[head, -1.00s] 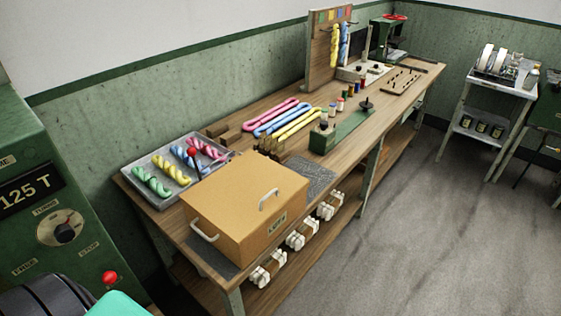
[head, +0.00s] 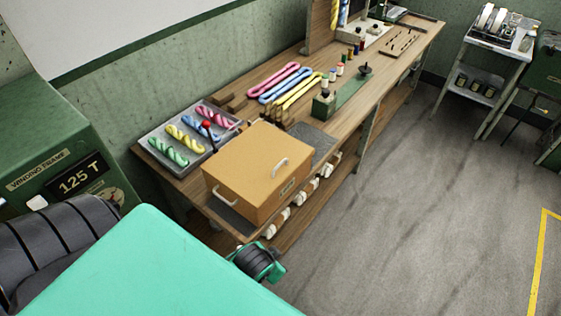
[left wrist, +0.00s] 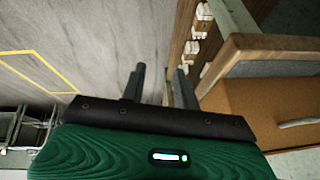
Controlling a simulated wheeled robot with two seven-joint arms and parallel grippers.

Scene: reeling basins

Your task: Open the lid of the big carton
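The big carton (head: 262,172) is a tan box on the near end of the long workbench in the head view. Its lid is shut, with a pale handle (head: 280,167) on top and another pale handle (head: 225,197) on its left side. The carton also shows at the right of the left wrist view (left wrist: 262,108), partly cut off. My left gripper (left wrist: 160,74) is open and empty in the left wrist view, its two dark fingers apart and clear of the carton. Its fingers cannot be made out in the head view. My right gripper is not in view.
A grey tray (head: 155,148) of coloured twisted skeins sits beside the carton. Pink, blue and yellow skeins (head: 285,85) lie farther along the workbench (head: 340,130). White bundles (head: 277,222) are on the shelf below. A green machine (head: 60,150) stands at left.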

